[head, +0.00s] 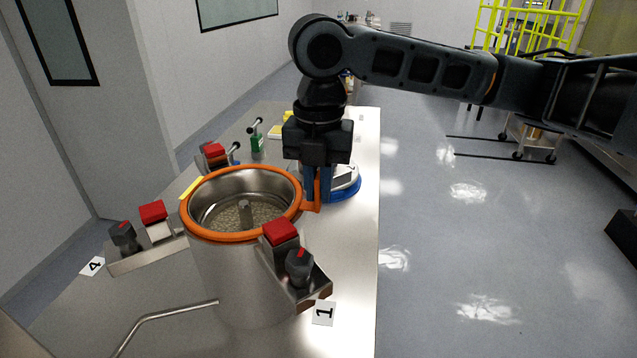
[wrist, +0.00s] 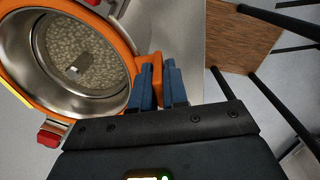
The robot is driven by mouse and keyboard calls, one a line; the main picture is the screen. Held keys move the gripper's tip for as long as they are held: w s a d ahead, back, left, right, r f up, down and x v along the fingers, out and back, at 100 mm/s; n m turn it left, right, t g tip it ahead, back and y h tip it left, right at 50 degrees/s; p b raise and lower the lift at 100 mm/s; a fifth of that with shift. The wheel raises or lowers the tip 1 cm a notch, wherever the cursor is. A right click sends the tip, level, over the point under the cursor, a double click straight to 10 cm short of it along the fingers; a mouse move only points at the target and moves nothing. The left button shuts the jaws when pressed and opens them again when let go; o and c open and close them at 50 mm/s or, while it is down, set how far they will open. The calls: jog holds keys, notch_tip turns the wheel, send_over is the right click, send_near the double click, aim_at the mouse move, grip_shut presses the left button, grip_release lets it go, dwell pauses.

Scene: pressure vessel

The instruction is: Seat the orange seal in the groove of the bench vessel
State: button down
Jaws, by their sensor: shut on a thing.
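The bench vessel (head: 225,280) is a steel pot with an open top and a grainy floor around a short post. The orange seal (head: 240,236) lies around its rim, and it also shows in the wrist view (wrist: 122,45). I cannot tell whether it sits in the groove, which is hidden. My gripper (head: 318,196) points down at the right side of the rim, shut on the seal's orange tab. In the wrist view the tab is between the blue fingers of my gripper (wrist: 160,78).
Red-topped clamp brackets stand around the vessel at the front right (head: 280,232), left (head: 152,212) and back (head: 214,151). A blue-based round object (head: 347,187) is behind my gripper. A green item (head: 257,143) stands farther back. The bench (head: 352,270) is clear at right.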

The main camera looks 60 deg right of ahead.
jog(key=c, duration=1.1)
grip_release()
notch_tip(320, 180, up, 8)
jog(key=shift+f, duration=0.1)
jog(key=shift+s, duration=0.1)
